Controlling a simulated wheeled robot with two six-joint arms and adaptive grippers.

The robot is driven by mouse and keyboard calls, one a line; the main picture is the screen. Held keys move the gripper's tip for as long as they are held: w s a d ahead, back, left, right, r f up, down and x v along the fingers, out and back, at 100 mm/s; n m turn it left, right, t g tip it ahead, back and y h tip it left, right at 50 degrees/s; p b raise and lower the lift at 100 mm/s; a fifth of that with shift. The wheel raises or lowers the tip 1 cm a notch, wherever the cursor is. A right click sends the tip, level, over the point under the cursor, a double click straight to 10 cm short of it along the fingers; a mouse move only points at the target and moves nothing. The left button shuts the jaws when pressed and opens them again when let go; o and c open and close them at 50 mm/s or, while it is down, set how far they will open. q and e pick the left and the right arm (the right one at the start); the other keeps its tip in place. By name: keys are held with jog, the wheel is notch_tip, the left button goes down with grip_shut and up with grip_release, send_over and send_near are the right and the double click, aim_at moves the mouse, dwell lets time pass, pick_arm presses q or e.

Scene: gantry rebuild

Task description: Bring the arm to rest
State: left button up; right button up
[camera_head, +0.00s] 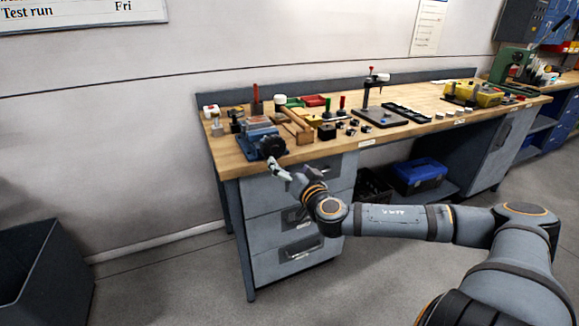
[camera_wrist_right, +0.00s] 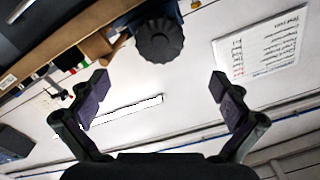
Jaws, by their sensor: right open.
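My right arm comes in from the right in the head view and reaches toward the workbench (camera_head: 338,149). Its gripper (camera_head: 278,172) is in front of the bench's front edge, just below the dark round knob (camera_head: 272,146) of a blue-grey vise (camera_head: 258,134). In the right wrist view the two fingers of the gripper (camera_wrist_right: 163,92) stand wide apart with nothing between them. The dark ribbed knob (camera_wrist_right: 160,40) shows beyond the fingertips, apart from them. My left gripper is in neither view.
Drawers (camera_head: 285,215) are under the bench's left end, close to my right forearm. Small tools and blocks stand along the benchtop. A blue toolbox (camera_head: 418,174) sits on the lower shelf. A dark bin (camera_head: 45,275) is at lower left. The floor between bin and bench is clear.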

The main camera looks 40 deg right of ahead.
dwell(0.4)
jog(key=s+d+f+g+h, duration=0.3)
jog(key=d+f+g, duration=0.2)
jog(key=d+f, duration=1.25)
jog(key=s+a+f+n+g, duration=0.1)
jog(key=s+f+g, duration=0.1)
jog(key=s+f, duration=0.65)
jog(key=s+f+n+g+y, duration=0.1)
jog(key=s+f+g, duration=0.2)
jog(key=f, duration=1.1)
jog(key=s+a+f+n+g, duration=0.1)
jog(key=s+f+g, duration=0.1)
jog(key=s+f, duration=0.65)
jog(key=s+a+f+n+g+y, duration=0.2)
jog(key=s+a+f+n, duration=0.1)
jog(key=s+a+f, duration=0.9)
jog(key=s+a+f+n+g+y, duration=0.2)
jog(key=s+a+f+y, duration=0.1)
jog(key=s+a+f, duration=0.8)
jog(key=a+r+p, duration=0.3)
jog(key=r+p, duration=1)
jog(key=r, duration=0.1)
jog(key=shift+w+a+r, duration=0.2)
jog(key=shift+w+a, duration=0.05)
jog(key=shift+a, duration=0.15)
